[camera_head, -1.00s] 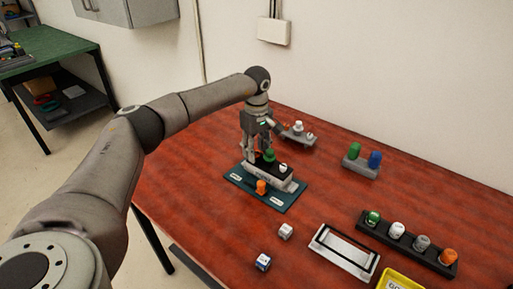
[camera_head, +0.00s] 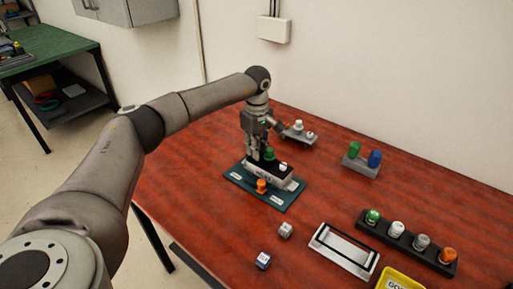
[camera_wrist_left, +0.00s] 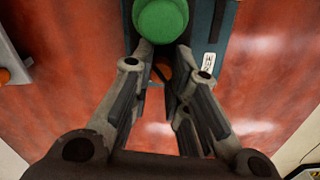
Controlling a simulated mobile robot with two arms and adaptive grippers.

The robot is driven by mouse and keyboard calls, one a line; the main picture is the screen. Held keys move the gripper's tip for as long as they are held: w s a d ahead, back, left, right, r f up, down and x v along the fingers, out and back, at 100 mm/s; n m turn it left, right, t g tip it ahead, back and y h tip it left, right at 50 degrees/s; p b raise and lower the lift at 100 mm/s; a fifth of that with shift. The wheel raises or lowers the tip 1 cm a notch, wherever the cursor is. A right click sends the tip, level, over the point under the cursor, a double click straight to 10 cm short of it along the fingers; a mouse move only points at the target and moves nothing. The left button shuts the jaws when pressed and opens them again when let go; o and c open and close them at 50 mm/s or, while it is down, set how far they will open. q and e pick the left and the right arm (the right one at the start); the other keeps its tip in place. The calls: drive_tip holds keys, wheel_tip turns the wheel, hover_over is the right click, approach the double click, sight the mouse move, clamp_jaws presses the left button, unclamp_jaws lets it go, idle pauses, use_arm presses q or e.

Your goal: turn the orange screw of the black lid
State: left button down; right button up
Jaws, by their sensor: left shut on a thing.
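The black lid (camera_head: 266,168) sits on a device on a teal plate (camera_head: 235,176). A green knob (camera_head: 269,154) and a white knob (camera_head: 283,168) stand on the lid. In the head view this screw is hidden by the gripper. My right gripper is out of view.
An orange knob (camera_head: 261,186) stands on the plate's front. A grey holder with white knobs (camera_head: 299,133) is close behind the gripper. A green and blue pair (camera_head: 361,160), a knob rack (camera_head: 407,242), a frame (camera_head: 343,252) and two cubes (camera_head: 264,261) lie right and front.

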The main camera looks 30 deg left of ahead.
use_arm(q)
drive_tip(key=shift+n+p, duration=0.35)
drive_tip(key=shift+n, duration=2.15)
drive_tip(key=c, duration=1.3)
unclamp_jaws()
drive_tip(key=shift+c, duration=0.2)
drive_tip(key=shift+r, duration=0.1)
wheel_tip(320, 180, up, 12)
